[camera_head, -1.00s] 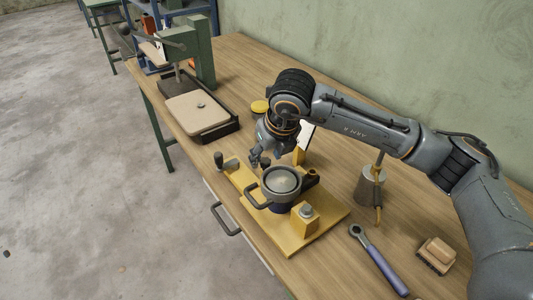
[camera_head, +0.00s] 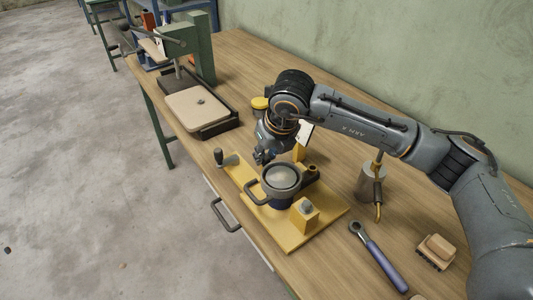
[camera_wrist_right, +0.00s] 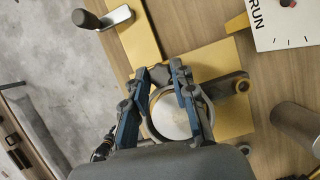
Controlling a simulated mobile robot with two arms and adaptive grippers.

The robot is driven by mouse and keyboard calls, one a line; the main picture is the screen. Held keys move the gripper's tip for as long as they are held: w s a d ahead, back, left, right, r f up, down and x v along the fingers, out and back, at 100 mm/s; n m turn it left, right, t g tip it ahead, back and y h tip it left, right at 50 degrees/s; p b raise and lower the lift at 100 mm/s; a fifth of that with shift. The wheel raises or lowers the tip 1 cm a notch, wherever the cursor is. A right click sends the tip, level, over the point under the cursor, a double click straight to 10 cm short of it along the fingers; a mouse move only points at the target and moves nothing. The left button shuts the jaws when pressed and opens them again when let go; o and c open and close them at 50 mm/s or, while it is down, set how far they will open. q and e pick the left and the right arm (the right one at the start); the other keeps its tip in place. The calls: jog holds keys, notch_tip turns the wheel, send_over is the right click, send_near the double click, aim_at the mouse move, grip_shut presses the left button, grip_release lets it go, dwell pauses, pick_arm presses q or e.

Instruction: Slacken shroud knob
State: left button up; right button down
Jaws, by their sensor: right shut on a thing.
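A yellow fixture plate (camera_head: 297,236) lies on the bench and carries a round dark shroud (camera_head: 263,189) with a loop handle and a pale grey disc (camera_head: 283,177) inside it. In the wrist view the disc (camera_wrist_right: 170,116) sits below my fingertips. My right gripper (camera_head: 264,156) is at the far side of the shroud. The wrist view shows its fingertips (camera_wrist_right: 160,73) closed on a small dark lobed knob (camera_wrist_right: 160,77); the fingers hide much of it in the head view. My left gripper is not in view.
A crank handle (camera_head: 219,157) stands at the plate's left end, and a yellow block with a bolt (camera_head: 305,211) at its near end. A white panel (camera_wrist_right: 287,25) stands close behind.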

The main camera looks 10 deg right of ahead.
jog(key=shift+w+f+n+y+b, duration=0.15)
jog(key=shift+n+y+b, duration=0.35)
jog(key=shift+n+b, duration=0.75)
jog(key=shift+d+n+y+b, duration=0.1)
jog(key=shift+n+y+b, duration=0.2)
jog(key=shift+n+b, duration=0.35)
jog(key=shift+n+g+b, duration=0.6)
jog(key=shift+n+b, duration=0.05)
jog(key=shift+n, duration=0.35)
jog(key=shift+y, duration=0.3)
jog(key=c, duration=1.1)
grip_release()
jog(key=shift+r, duration=0.2)
jog(key=v, duration=1.2)
